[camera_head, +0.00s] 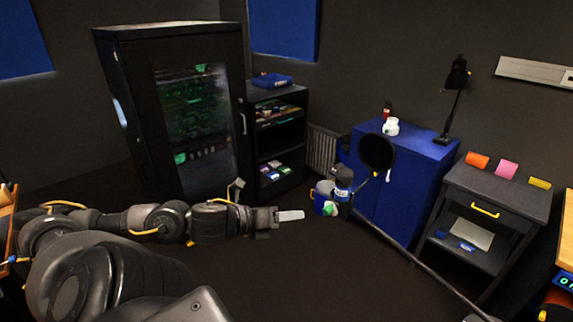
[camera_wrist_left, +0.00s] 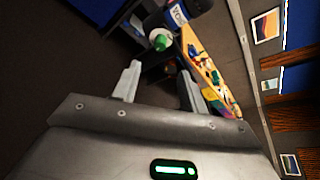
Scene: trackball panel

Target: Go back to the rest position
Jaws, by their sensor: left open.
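My left arm reaches across the head view from the left. My left gripper (camera_head: 290,216) is at its end, pointing right above the dark floor, and it touches nothing that I can make out. In the left wrist view, the two pale fingers of this gripper (camera_wrist_left: 160,86) stand apart with nothing between them, so it is open and empty. My right gripper is not in view. I cannot make out a trackball panel in either view.
A black cabinet (camera_head: 135,110) stands behind the arm, beside an open shelf (camera_head: 292,150). A microphone (camera_head: 342,180) on a boom stand is right of the gripper. A blue cabinet (camera_head: 420,190) and a dark side table (camera_head: 520,203) stand at right. Dark floor (camera_head: 290,275) is open in front.

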